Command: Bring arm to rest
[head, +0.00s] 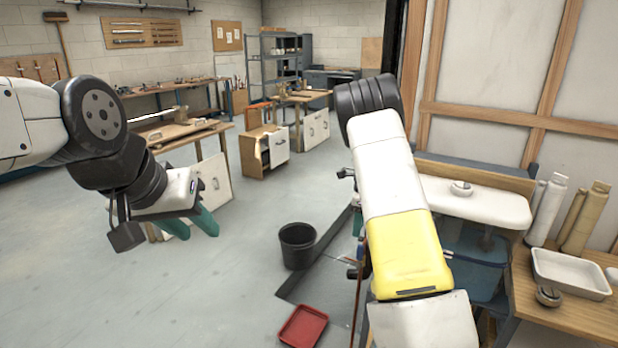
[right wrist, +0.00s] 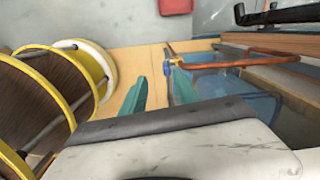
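My left gripper (head: 197,232) hangs over the grey floor at the left of the head view. Its two teal fingers point down, are apart and hold nothing. My right arm (head: 400,210) reaches down the middle right of the head view, and its gripper is mostly hidden there behind the arm. In the right wrist view my right gripper (right wrist: 158,82) has its teal fingers apart with nothing between them. They are above a wooden surface (right wrist: 122,60), next to a blue translucent bin (right wrist: 225,90).
Yellow-rimmed reels (right wrist: 85,65) stand left of my right gripper. A copper pipe (right wrist: 235,63) crosses the bin. A white sink (head: 465,200) and a wooden table (head: 560,312) with a white tray (head: 570,274) are at the right. A black bucket (head: 297,245) and red tray (head: 303,327) stand below.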

